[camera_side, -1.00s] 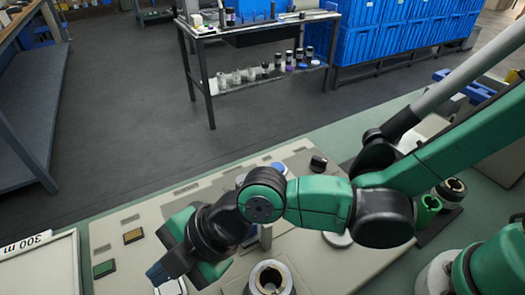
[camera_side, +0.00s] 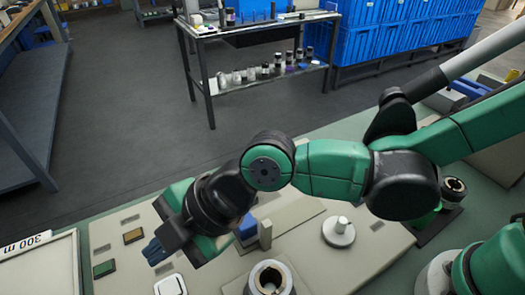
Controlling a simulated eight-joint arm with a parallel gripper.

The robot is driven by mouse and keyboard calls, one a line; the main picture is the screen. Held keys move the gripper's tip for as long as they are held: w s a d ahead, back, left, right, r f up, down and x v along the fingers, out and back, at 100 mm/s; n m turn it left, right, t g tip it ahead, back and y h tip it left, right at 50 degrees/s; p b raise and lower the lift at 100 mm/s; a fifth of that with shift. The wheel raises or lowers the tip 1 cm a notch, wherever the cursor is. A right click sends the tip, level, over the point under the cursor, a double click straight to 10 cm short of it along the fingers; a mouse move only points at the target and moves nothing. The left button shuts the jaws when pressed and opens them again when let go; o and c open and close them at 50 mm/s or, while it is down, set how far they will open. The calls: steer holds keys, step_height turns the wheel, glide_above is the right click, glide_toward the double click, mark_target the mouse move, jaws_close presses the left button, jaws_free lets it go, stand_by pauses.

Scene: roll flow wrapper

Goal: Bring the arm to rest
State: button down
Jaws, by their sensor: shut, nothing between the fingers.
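My green and black arm reaches in from the right over a beige machine panel (camera_side: 365,258). My gripper (camera_side: 153,252), with dark blue fingers, is shut and empty at the lower left, above the panel. It appears raised clear of the surface, though the exact gap is hard to tell. My wrist hides part of the panel behind it.
A metal ring-shaped holder (camera_side: 270,279) stands at the bottom centre. A sign (camera_side: 40,262) is at lower left. Blue crates (camera_side: 375,45) stand behind.

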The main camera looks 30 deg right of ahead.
steer(key=w+d+r+m+t+h, duration=0.25)
steer(key=d+m, duration=0.35)
steer(key=d, duration=0.4)
steer(key=w+d+r+m+t+h, duration=0.1)
steer(key=w+d+m+h, duration=0.15)
steer(key=d+m, duration=0.5)
steer(key=s+d+m+h, duration=0.2)
steer(key=d+m, duration=0.7)
steer(key=d, duration=0.6)
steer(key=shift+s+d+f+h, duration=0.4)
steer(key=shift+h, duration=0.3)
steer(key=shift+t, duration=0.35)
